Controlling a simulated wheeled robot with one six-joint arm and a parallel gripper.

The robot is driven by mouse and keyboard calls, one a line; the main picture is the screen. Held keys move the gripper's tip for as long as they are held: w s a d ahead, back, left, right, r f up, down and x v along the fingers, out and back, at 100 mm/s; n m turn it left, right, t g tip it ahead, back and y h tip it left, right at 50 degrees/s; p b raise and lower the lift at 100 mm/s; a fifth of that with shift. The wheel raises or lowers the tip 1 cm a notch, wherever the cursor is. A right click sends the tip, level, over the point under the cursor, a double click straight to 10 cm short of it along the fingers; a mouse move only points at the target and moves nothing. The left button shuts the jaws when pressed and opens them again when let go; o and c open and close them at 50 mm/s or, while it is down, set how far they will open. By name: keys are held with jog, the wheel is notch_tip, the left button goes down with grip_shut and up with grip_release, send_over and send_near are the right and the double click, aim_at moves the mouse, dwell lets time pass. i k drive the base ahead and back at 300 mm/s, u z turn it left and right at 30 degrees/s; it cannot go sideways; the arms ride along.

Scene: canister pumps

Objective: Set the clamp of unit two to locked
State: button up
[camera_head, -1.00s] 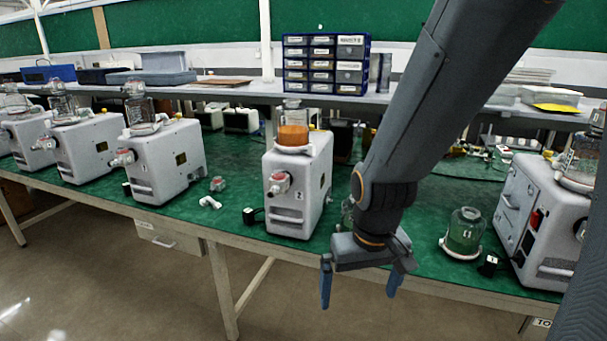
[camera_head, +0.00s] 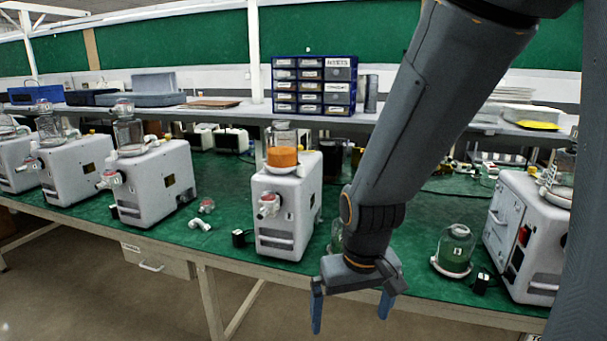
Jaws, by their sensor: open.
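Unit two (camera_head: 275,228), a white pump box with a "2" on its front, stands on the green bench left of my gripper. A clear canister with orange contents (camera_head: 282,157) sits on top of it. A red and white knob-like fitting (camera_head: 267,204) sticks out of its front. I cannot make out for certain which part is the clamp or how it is set. My gripper (camera_head: 351,316) points down with its blue fingers apart. It is empty, to the right of unit two and apart from it, overlapping the bench's front edge in the picture.
More white pumps stand at left (camera_head: 152,185) and right (camera_head: 512,235). A glass jar (camera_head: 455,250) stands right of my gripper. Small loose fittings (camera_head: 200,224) and a black plug (camera_head: 240,238) lie near unit two. A blue drawer cabinet (camera_head: 313,85) is on the shelf behind.

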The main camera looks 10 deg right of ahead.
aim_at(301, 173)
jog(key=u, duration=0.55)
jog(key=k, duration=1.25)
jog(key=u, duration=0.1)
jog(key=i, duration=0.4)
jog(key=z, duration=0.7)
jog(key=i, duration=1.15)
jog(key=u, duration=0.25)
